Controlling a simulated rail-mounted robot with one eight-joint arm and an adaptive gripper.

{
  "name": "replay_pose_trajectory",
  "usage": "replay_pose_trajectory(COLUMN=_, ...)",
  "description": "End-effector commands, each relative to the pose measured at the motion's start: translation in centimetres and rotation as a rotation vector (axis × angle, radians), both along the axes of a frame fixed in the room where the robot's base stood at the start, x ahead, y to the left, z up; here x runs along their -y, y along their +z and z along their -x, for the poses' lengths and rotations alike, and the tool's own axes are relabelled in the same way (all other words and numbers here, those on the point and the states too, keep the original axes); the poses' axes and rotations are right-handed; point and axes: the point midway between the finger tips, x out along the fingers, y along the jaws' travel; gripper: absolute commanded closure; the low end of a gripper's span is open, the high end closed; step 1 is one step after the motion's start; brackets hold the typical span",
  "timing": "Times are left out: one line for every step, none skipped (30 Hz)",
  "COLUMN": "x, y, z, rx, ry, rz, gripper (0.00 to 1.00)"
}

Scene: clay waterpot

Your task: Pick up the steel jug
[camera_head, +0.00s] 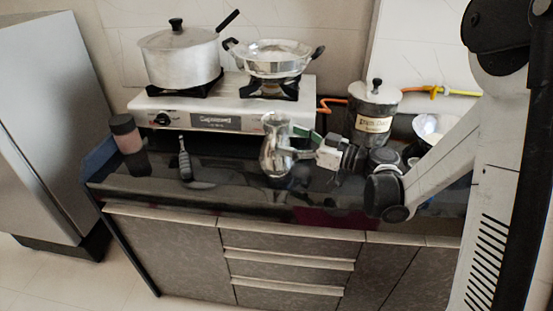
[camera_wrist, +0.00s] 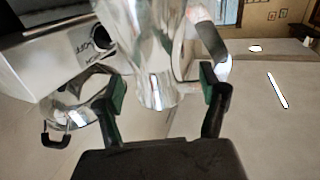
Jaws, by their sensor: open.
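My gripper (camera_head: 302,144) reaches in from the right at the jug's handle side. In the wrist view my gripper (camera_wrist: 163,88) is open, its green-padded fingers on either side of the jug's lower outline. The right finger is close to the handle (camera_wrist: 214,45); I cannot tell whether they touch.
The white stove (camera_head: 215,118) is behind the jug, bearing a lidded pot (camera_head: 178,62) and a steel pan (camera_head: 272,56). A labelled canister (camera_head: 373,118) stands to the right. The counter's front left is clear.

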Motion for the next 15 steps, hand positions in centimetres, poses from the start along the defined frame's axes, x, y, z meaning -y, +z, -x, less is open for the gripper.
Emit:
replay_pose_trajectory(x=-0.3, y=0.0, z=-0.2, rx=0.000, ry=0.001, rz=0.000, gripper=0.26)
replay_pose_trajectory(x=-0.5, y=0.0, z=-0.4, rx=0.000, ry=0.001, rz=0.000, gripper=0.26)
replay_pose_trajectory(x=-0.8, y=0.1, z=-0.6, rx=0.000, ry=0.002, rz=0.000, gripper=0.26)
replay_pose_trajectory(x=-1.1, y=0.1, z=-0.9, rx=0.000, ry=0.003, rz=0.000, gripper=0.26)
replay_pose_trajectory(x=-1.4, y=0.1, z=-1.1, rx=0.000, ry=0.003, rz=0.000, gripper=0.26)
replay_pose_trajectory(x=-1.9, y=0.2, z=-1.5, rx=0.000, ry=0.003, rz=0.000, gripper=0.26)
replay_pose_trajectory(x=-2.2, y=0.3, z=-1.8, rx=0.000, ry=0.003, rz=0.000, gripper=0.26)
replay_pose_trajectory(x=-2.6, y=0.3, z=-2.1, rx=0.000, ry=0.003, rz=0.000, gripper=0.26)
replay_pose_trajectory(x=-3.1, y=0.3, z=-2.3, rx=0.000, ry=0.003, rz=0.000, gripper=0.26)
replay_pose_trajectory(x=-3.4, y=0.3, z=-2.5, rx=0.000, ry=0.003, rz=0.000, gripper=0.26)
replay_pose_trajectory(x=-3.7, y=0.3, z=-2.6, rx=0.000, ry=0.002, rz=0.000, gripper=0.26)
replay_pose_trajectory(x=-3.9, y=0.3, z=-2.8, rx=0.000, ry=0.002, rz=0.000, gripper=0.26)
replay_pose_trajectory(x=-4.0, y=0.3, z=-2.8, rx=0.000, ry=0.002, rz=0.000, gripper=0.26)
replay_pose_trajectory(x=-4.1, y=0.3, z=-2.9, rx=0.000, ry=0.001, rz=0.000, gripper=0.26)
replay_pose_trajectory(x=-4.1, y=0.3, z=-2.9, rx=0.000, ry=0.001, rz=0.000, gripper=0.26)
